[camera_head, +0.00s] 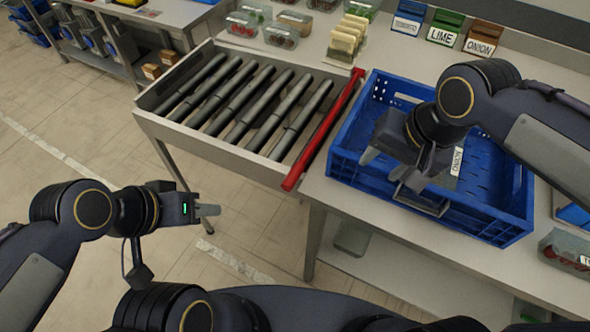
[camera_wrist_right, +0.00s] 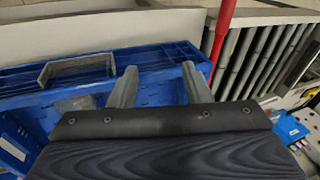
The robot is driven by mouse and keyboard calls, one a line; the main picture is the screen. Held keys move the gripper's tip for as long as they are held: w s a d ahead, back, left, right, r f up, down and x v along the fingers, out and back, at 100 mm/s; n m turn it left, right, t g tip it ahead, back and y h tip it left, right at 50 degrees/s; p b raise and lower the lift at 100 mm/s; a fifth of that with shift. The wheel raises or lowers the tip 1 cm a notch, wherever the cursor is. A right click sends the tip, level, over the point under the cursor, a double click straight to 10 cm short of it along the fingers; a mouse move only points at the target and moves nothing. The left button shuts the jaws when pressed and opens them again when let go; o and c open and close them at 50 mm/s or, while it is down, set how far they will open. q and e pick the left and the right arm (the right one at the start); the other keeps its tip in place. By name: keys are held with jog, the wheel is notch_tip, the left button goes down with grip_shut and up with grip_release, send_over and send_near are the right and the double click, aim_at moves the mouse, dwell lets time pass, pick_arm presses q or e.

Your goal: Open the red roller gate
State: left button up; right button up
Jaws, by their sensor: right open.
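The red roller gate (camera_head: 325,130) is a long red bar lying along the right end of the roller conveyor (camera_head: 245,105), between the rollers and a blue crate (camera_head: 440,215). In the right wrist view the red bar (camera_wrist_right: 224,32) shows at the upper middle, right of the fingers. My right gripper (camera_head: 385,172) is over the blue crate, to the right of the gate and apart from it. Its fingers (camera_wrist_right: 158,88) are spread with nothing between them. My left gripper (camera_head: 210,211) is out over the floor, left of the table; its jaw opening is not clear.
The crate sits on the table right of the gate. Clear food boxes (camera_head: 280,36) and sandwich packs (camera_head: 346,38) stand behind the rollers. Label holders, one reading LIME (camera_head: 443,30), line the back. The rollers are empty. A clear box (camera_head: 567,252) sits at the far right.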

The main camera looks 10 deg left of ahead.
jog(key=m+g+h+b, duration=0.1)
send_near(295, 173)
jog(key=f, duration=0.1)
jog(key=x, duration=0.8)
jog(key=shift+a, duration=0.1)
jog(key=shift+w, duration=0.1)
grip_shut()
